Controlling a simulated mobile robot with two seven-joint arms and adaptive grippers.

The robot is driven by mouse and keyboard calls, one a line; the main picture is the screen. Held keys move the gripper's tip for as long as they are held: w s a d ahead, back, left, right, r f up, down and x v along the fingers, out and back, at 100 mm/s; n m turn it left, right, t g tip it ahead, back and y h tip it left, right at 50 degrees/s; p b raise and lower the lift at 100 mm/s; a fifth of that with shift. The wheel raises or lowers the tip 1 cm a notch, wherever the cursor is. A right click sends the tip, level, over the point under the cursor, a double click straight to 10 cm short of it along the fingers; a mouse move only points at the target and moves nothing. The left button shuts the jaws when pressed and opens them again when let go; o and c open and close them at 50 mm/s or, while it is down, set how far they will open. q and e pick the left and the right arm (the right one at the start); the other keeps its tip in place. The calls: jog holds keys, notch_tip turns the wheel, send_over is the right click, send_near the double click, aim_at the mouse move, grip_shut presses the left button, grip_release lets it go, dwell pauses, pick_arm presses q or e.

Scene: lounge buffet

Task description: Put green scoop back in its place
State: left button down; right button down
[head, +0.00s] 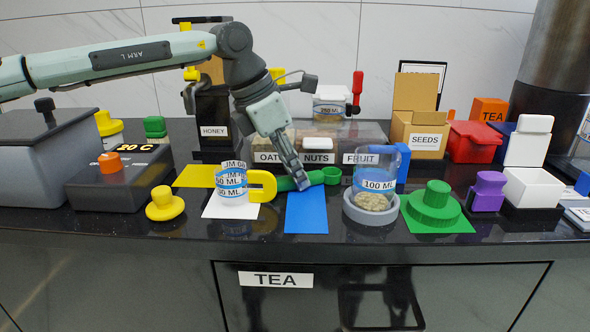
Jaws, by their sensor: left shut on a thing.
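The green scoop (331,176) is low over the counter in the middle of the head view, lying roughly level with its round end to the right. My left gripper (301,181) reaches down from above and is shut on its handle, and the fingers hide part of it. The scoop is just behind a blue mat (306,217). I cannot tell whether it touches the counter. My right gripper is not in view.
Close right, a clear 100 ML container (379,186) sits on a grey ring (370,215). Behind are bins labelled OATS, NUTS and FRUIT (361,158). The blue mat is bare.

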pick_arm(q)
jog(key=c, duration=1.4)
grip_release()
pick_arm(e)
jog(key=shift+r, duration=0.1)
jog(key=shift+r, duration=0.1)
pick_arm(q)
jog(key=shift+v, duration=1.05)
jog(key=v, duration=1)
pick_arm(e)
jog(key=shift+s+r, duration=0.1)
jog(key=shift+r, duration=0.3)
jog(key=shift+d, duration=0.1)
